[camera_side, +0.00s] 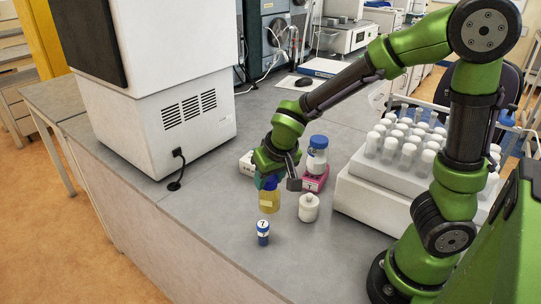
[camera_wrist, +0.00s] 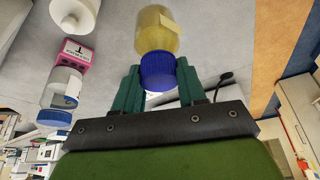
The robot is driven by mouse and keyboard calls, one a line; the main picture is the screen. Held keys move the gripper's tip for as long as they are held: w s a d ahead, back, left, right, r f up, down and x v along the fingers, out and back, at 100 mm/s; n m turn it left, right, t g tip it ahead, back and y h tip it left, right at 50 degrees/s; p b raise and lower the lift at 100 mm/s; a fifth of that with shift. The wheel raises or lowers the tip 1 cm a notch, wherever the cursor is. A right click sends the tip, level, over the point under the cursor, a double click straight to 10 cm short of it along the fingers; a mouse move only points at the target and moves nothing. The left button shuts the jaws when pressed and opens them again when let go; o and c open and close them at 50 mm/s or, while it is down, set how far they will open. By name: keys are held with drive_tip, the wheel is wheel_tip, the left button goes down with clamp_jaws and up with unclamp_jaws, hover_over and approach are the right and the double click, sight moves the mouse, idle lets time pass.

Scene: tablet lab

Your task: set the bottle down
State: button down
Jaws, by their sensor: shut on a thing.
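The bottle (camera_side: 268,202) has a blue cap and yellowish contents with a pale label. In the side view it hangs below my gripper (camera_side: 269,182), near the front edge of the bench; whether its base touches the bench is hard to tell. In the wrist view the bottle (camera_wrist: 157,32) points away from me, and the green fingers of my gripper (camera_wrist: 157,80) are shut on its blue cap.
A small blue vial marked 7 (camera_side: 263,232) stands in front of the bottle. A white jar (camera_side: 309,207) is to its right. A white rack of tubes (camera_side: 385,190) is at right.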

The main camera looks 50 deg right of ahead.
drive_tip(key=w+f, duration=0.2)
drive_tip(key=w, duration=0.5)
drive_tip(key=w+f, duration=0.3)
drive_tip(key=w, duration=0.5)
drive_tip(key=shift+a, duration=0.2)
drive_tip(key=shift+f, duration=0.1)
drive_tip(key=c, duration=0.6)
unclamp_jaws()
drive_tip(key=shift+c, duration=0.2)
